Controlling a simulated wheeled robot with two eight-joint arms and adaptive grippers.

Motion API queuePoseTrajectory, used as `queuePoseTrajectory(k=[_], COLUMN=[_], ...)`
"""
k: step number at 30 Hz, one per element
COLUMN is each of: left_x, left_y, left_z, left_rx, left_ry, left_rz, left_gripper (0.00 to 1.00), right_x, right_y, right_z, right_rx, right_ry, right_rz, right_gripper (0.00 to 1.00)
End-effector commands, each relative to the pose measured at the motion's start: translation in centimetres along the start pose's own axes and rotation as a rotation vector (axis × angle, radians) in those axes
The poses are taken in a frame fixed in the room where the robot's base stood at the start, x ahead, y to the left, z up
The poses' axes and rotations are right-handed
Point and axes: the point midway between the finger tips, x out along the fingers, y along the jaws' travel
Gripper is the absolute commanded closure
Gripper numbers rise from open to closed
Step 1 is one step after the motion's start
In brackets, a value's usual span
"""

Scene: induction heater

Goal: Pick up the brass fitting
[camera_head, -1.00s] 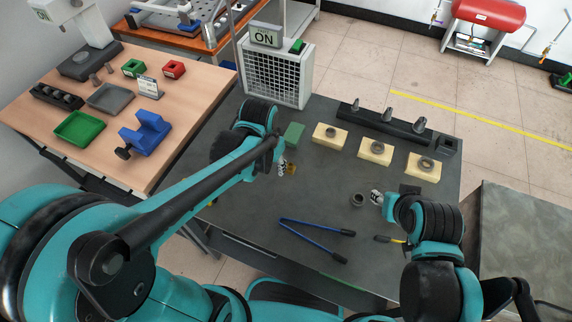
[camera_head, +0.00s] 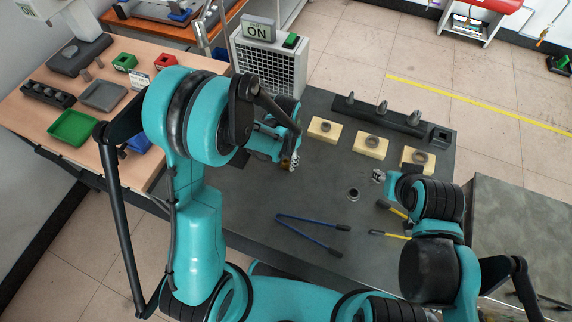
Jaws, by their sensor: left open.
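A small brass-coloured piece (camera_head: 285,161), which looks like the brass fitting, shows low on the dark workbench (camera_head: 240,195), partly hidden by my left gripper. My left gripper (camera_head: 291,163) is open and right at this piece, with a black-and-white patterned fingertip overlapping it on the right. I cannot tell whether they touch. My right gripper (camera_head: 379,177) is at the right of the bench, above and right of a small dark ring (camera_head: 353,194). Its fingers are too small and hidden to tell their state.
Blue-handled tongs (camera_head: 312,232) and yellow-handled tools (camera_head: 390,233) lie at the bench front. Cream blocks with rings (camera_head: 370,147) and a black rack (camera_head: 390,118) stand behind. The heater with an ON sign (camera_head: 270,65) stands at the back left. The bench middle is mostly clear.

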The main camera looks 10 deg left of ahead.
Motion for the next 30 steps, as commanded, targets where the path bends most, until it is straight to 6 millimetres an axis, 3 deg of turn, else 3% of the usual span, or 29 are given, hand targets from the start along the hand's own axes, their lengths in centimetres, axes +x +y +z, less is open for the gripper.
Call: queuePoseTrajectory(k=[8, 12, 13, 24, 30], left_x=[0.3, 0.3, 0.3, 0.2, -1.4], left_y=[0.0, 0.0, 0.0, 0.0, 0.0], left_z=[0.0, 0.0, 0.0, 0.0, 0.1], left_rx=[-0.001, -0.001, -0.001, -0.001, -0.001], left_ry=[0.0, 0.0, 0.0, 0.0, 0.0], left_rz=[0.0, 0.0, 0.0, 0.0, 0.0], left_gripper=[0.59, 0.96, 1.0, 1.0, 1.0], right_x=[0.0, 0.0, 0.0, 0.0, -0.5], right_y=[0.0, 0.0, 0.0, 0.0, 0.0], right_z=[0.0, 0.0, 0.0, 0.0, -0.3], right_rx=[0.0, 0.0, 0.0, 0.0, 0.0], right_ry=[0.0, 0.0, 0.0, 0.0, 0.0], right_rz=[0.0, 0.0, 0.0, 0.0, 0.0], right_gripper=[0.6, 0.6, 0.6, 0.6, 0.6])
